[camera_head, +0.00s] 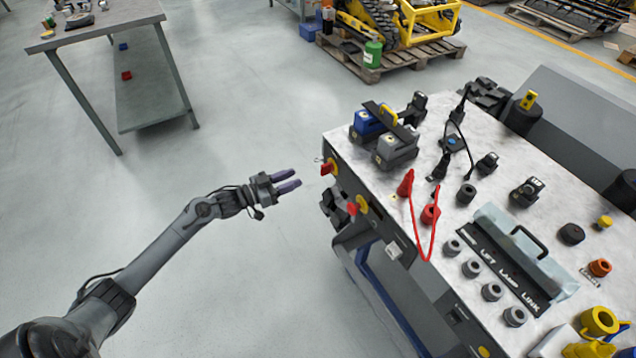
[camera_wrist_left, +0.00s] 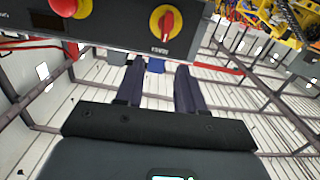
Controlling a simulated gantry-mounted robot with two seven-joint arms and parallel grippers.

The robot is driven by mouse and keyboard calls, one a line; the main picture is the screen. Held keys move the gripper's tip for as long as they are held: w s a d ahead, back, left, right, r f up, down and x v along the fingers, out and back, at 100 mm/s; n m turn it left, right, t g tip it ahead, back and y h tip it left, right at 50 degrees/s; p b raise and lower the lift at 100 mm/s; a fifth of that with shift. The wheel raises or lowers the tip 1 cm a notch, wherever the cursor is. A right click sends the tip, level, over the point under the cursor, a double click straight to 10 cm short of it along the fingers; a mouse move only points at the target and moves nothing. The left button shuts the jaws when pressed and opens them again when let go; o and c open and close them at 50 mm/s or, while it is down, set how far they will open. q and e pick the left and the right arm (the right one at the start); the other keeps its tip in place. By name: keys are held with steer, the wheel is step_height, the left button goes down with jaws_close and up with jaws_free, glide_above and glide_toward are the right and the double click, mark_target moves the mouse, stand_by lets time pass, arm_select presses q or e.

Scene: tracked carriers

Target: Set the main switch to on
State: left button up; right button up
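The main switch (camera_head: 330,167) is a red handle on a yellow disc, on the dark front panel at the bench's far corner. In the left wrist view the switch (camera_wrist_left: 166,22) shows close up at top centre, with an upside-down label beside it. Its red handle stands roughly upright in that picture; I cannot read its position marks. My left gripper (camera_head: 294,179) is just left of the panel, pointing towards it, apart from the switch. Its two dark fingers (camera_wrist_left: 160,78) are spread with nothing between them. My right gripper is not in view.
A second red knob on yellow (camera_head: 357,207) sits nearer on the same panel. Red cable (camera_head: 420,235) loops over the bench top (camera_head: 470,205). Blue and grey blocks (camera_head: 367,124) stand above the switch. Floor around my left arm is clear; a table (camera_head: 100,25) stands far left.

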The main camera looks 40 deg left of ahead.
mark_target(321, 167)
arm_select(q)
steer(key=b+x, duration=0.2)
steer(key=x, duration=0.2)
steer(key=b+x, duration=0.2)
steer(key=x, duration=0.2)
steer(key=b+x, duration=0.2)
steer(key=x, duration=0.2)
steer(key=shift+w+a+f, duration=0.1)
steer(key=shift+a+f, duration=0.2)
steer(key=shift+f, duration=0.1)
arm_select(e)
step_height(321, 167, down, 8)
arm_select(q)
steer(key=shift+c, duration=0.3)
jaws_close()
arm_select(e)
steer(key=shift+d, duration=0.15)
